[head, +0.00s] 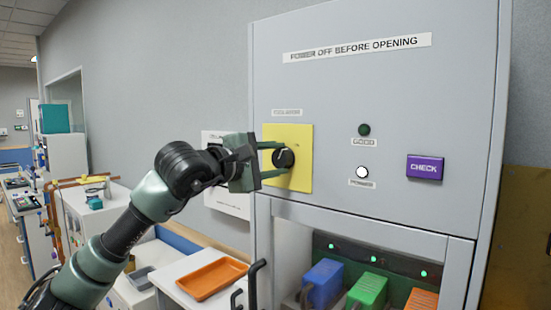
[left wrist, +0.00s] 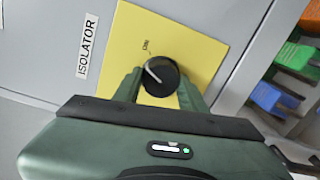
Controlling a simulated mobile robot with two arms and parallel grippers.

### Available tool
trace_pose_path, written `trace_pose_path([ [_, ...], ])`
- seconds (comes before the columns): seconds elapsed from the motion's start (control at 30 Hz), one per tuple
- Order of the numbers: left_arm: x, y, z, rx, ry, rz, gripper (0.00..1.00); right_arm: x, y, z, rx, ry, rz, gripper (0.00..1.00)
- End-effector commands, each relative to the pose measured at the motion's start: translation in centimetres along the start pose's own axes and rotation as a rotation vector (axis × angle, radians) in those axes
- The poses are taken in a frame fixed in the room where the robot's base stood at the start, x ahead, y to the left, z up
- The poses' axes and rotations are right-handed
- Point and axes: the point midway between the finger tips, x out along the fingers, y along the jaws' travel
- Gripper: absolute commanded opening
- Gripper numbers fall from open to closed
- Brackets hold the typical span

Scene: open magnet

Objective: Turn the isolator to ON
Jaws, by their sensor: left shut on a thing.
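The isolator is a round black knob (head: 285,158) on a yellow plate (head: 302,180) on the grey cabinet front. My left gripper (head: 275,157) reaches it from the left, with its green fingers on either side of the knob, shut on it. In the left wrist view the knob (left wrist: 160,78) sits between the fingertips (left wrist: 158,88). A pale pointer line on the knob points to the upper left there. Small dark lettering on the yellow plate (left wrist: 195,45) is above the knob and hard to read. My right gripper is not in view.
A dark green lamp (head: 364,130), a white lamp (head: 362,172) labelled POWER and a purple CHECK button (head: 425,168) are right of the plate. Below, a window shows blue (head: 323,280) and green (head: 367,292) blocks. An orange tray (head: 212,278) lies at lower left.

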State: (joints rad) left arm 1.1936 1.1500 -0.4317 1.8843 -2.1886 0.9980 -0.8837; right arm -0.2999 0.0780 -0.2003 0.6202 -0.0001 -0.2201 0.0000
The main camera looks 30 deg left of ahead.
Motion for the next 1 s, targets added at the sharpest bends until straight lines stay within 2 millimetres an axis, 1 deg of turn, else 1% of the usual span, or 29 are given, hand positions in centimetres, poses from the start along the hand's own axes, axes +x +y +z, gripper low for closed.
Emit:
trace_pose_path([
  [0.2, -0.02, 0.03, 0.05, 0.173, 0.01, -0.003, 0.01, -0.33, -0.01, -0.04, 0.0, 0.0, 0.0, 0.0],
  [0.43, -0.01, -0.03, 0.08, 0.299, 0.016, -0.005, 0.01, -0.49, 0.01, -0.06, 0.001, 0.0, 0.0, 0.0],
  [0.7, 0.02, -0.11, 0.1, 0.368, 0.02, -0.006, 0.01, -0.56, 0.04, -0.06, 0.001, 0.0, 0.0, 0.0],
  [1.0, 0.04, -0.18, 0.09, 0.38, 0.02, -0.007, 0.01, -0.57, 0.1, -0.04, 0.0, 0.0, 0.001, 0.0],
])
